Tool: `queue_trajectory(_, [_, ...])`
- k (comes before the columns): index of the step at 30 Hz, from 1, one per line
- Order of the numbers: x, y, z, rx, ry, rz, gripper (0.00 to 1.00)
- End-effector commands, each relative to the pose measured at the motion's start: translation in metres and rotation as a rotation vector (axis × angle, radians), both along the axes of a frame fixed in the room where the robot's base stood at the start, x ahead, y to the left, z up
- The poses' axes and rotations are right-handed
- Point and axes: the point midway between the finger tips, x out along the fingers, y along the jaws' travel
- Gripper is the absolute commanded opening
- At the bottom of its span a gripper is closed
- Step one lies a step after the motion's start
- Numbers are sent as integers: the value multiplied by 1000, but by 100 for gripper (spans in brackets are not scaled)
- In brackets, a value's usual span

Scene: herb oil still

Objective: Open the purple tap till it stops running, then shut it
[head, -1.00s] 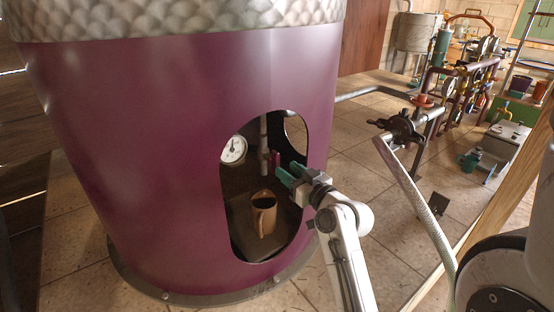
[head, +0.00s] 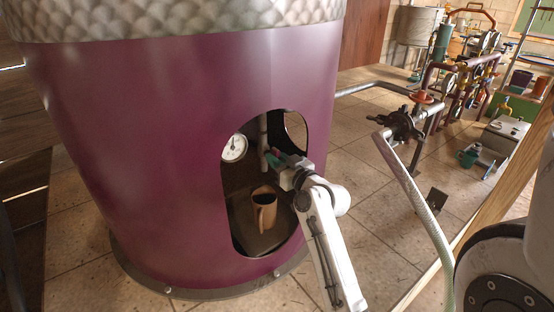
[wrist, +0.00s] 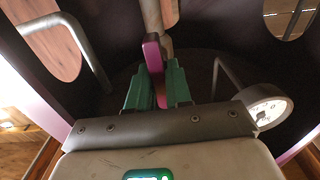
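The purple tap's handle (wrist: 153,55) shows in the wrist view as a magenta lever on a pale vertical pipe (wrist: 152,15). My gripper (wrist: 159,88) has its green fingers on either side of the lever, which fills the gap between them. In the head view my gripper (head: 276,160) reaches through the opening of the big purple still; the fingers largely hide the tap there. A tan mug (head: 264,212) with dark contents stands upright below. I cannot make out any stream from the tap.
The purple still's wall (head: 140,150) surrounds the opening closely. A black valve with a pale hose (head: 420,195) stands to the right.

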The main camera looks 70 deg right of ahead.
Motion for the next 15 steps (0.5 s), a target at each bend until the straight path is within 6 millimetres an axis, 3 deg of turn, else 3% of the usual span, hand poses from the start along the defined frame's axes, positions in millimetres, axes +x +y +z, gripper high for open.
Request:
queue_trajectory(6, [0,0,0,0,0,0,0])
queue_trajectory(15, [0,0,0,12,-7,0,0])
